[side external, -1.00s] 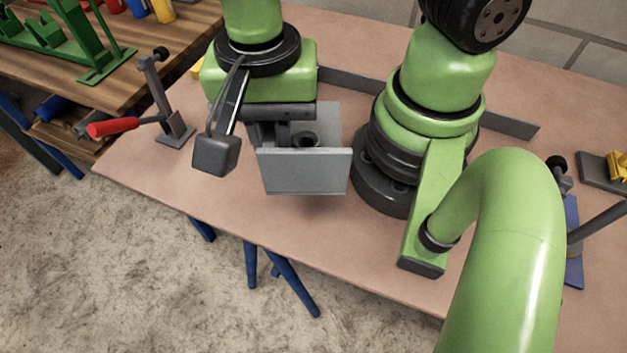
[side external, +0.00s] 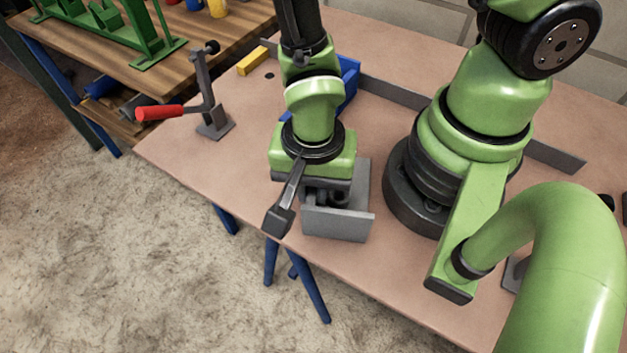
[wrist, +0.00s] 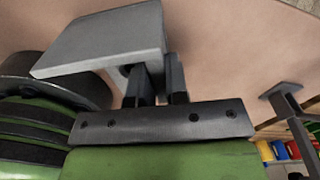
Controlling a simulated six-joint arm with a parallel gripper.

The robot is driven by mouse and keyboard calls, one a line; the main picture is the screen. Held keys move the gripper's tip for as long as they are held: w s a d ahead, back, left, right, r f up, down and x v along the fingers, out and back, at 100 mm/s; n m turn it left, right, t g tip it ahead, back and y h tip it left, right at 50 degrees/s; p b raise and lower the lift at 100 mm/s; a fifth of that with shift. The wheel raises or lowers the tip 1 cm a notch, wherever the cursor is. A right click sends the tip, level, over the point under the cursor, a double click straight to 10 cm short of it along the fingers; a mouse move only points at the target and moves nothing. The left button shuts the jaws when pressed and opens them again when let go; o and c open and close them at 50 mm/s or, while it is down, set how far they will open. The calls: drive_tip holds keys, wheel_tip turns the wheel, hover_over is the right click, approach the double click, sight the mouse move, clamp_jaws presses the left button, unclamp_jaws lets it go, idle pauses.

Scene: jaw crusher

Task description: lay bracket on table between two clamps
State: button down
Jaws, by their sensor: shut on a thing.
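The bracket (side external: 338,222) is a grey angled plate. It is in my gripper (side external: 326,196) near the table's front edge, with its upright face toward the camera. In the wrist view the bracket (wrist: 105,42) lies across my closed fingers (wrist: 160,85). I cannot tell whether it touches the table. One clamp (side external: 205,95), with a red handle, stands to the left on the table (side external: 240,160); a grey clamp-like part also shows in the wrist view (wrist: 285,95). A grey base at the right (side external: 513,274), mostly behind my arm, may belong to the other clamp.
A blue bin (side external: 350,85) stands behind my gripper, and a yellow block (side external: 252,60) lies at the back left. A low grey strip (side external: 400,92) runs along the table behind. A wooden bench (side external: 185,55) with a green frame stands at the left.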

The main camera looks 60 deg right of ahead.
drive_tip(key=shift+f, duration=0.1)
drive_tip(key=c, duration=1.1)
unclamp_jaws()
wheel_tip(320, 180, up, 12)
drive_tip(key=shift+r, duration=0.15)
drive_tip(key=shift+s+d+r+n+t+y, duration=0.15)
drive_tip(key=shift+d+r+n+t+y, duration=0.2)
drive_tip(key=shift+d+r+n+t, duration=1.7)
drive_tip(key=shift+s+d+r+n+t+y, duration=0.25)
drive_tip(key=shift+d+r+n, duration=1)
drive_tip(key=shift+r, duration=1.95)
drive_tip(key=shift+s+d+r+n+t+y, duration=0.1)
drive_tip(key=shift+d+r+n+t+y, duration=0.3)
drive_tip(key=shift+d+r+n+t, duration=1.7)
